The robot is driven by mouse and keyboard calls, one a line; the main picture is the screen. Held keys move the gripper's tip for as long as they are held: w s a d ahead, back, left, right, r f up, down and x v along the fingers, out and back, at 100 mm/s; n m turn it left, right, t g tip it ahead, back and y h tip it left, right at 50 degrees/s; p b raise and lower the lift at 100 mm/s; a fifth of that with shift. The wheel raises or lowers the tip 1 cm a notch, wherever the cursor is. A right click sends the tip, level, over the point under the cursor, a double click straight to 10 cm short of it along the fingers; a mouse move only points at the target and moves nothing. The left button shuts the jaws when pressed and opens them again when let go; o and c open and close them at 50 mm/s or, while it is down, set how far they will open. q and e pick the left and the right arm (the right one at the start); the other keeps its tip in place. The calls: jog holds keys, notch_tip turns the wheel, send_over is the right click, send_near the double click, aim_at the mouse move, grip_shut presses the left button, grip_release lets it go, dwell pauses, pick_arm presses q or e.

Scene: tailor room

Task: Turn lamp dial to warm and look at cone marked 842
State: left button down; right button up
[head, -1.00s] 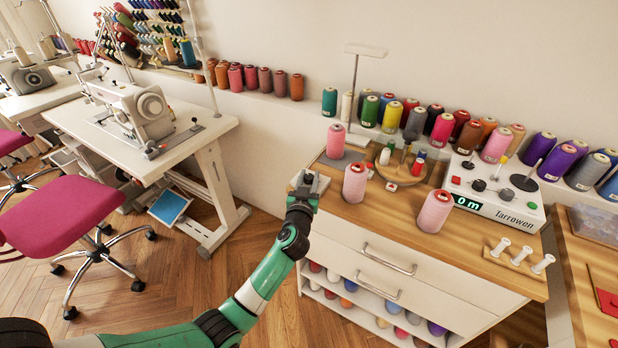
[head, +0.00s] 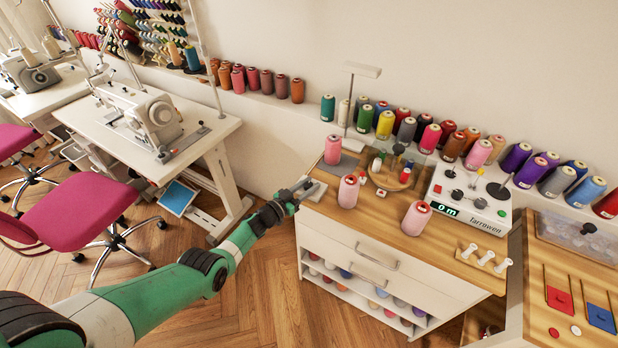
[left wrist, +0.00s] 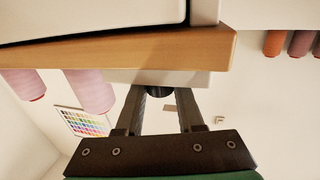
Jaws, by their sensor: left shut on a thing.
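Three pale pink cones stand on the wooden cabinet top: one at the back left (head: 333,150), one in the middle (head: 348,192) and one nearer the front (head: 416,219). Their markings are too small to read, so I cannot tell which is 842. A white lamp (head: 350,98) with a bar head stands behind them. My left gripper (head: 300,190) is at a pale box (head: 316,190) on the cabinet's left corner. In the left wrist view its fingers are shut on a small dark dial (left wrist: 156,91) on that box (left wrist: 190,80). The dial's setting is hidden. My right gripper is not in view.
A white Tarrowen device (head: 470,200) reading "0m" and a white peg rack (head: 484,260) stand to the right. Several coloured cones line the wall ledge. A sewing table (head: 210,140) and pink chair (head: 90,205) are at left. Wooden floor (head: 265,290) lies clear below.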

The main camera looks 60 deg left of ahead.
pick_arm(q)
jog(key=h, duration=0.1)
jog(key=m+h+b, duration=0.2)
jog(key=shift+a+f+t, duration=0.1)
jog(key=shift+f+t, duration=0.15)
jog(key=shift+t, duration=0.05)
jog(key=shift+r+m+h+b, duration=0.15)
jog(key=shift+m+h+b, duration=0.65)
jog(key=shift+h+b, duration=0.6)
jog(key=c, duration=0.5)
grip_release()
